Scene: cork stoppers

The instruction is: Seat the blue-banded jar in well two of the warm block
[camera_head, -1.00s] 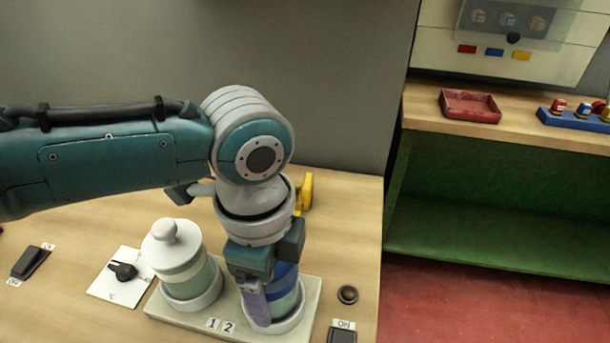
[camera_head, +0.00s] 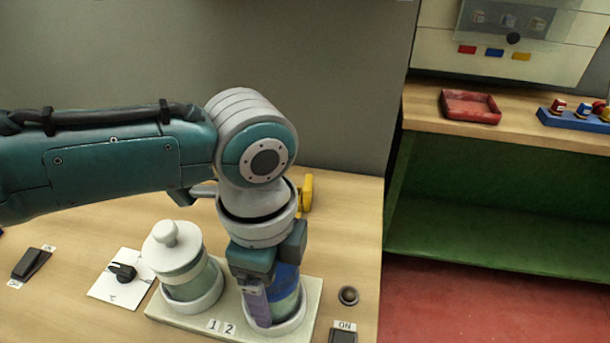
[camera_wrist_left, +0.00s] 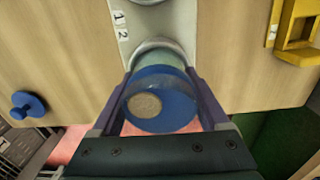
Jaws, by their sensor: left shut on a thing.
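The blue-banded jar (camera_head: 289,285) stands about upright in the right-hand well, by the label 2, of the pale warm block (camera_head: 184,321). I cannot tell whether it rests on the well's bottom. My left gripper (camera_head: 272,294) points down and is shut on the jar, one finger in front and the other mostly hidden. In the left wrist view, the jar's blue top (camera_wrist_left: 175,108) with a round cork-coloured patch sits between both fingers (camera_wrist_left: 163,112), and the well's pale rim shows beyond. A white-lidded jar (camera_head: 182,274) stands in the well by label 1. My right gripper is out of view.
A white card with a black knob (camera_head: 122,272) and a black switch (camera_head: 30,262) lie left of the block. A round dark button (camera_head: 348,295) and an ON switch (camera_head: 342,336) are close on its right. A yellow bracket (camera_head: 306,192) stands behind. A red tray (camera_head: 470,106) is on the far shelf.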

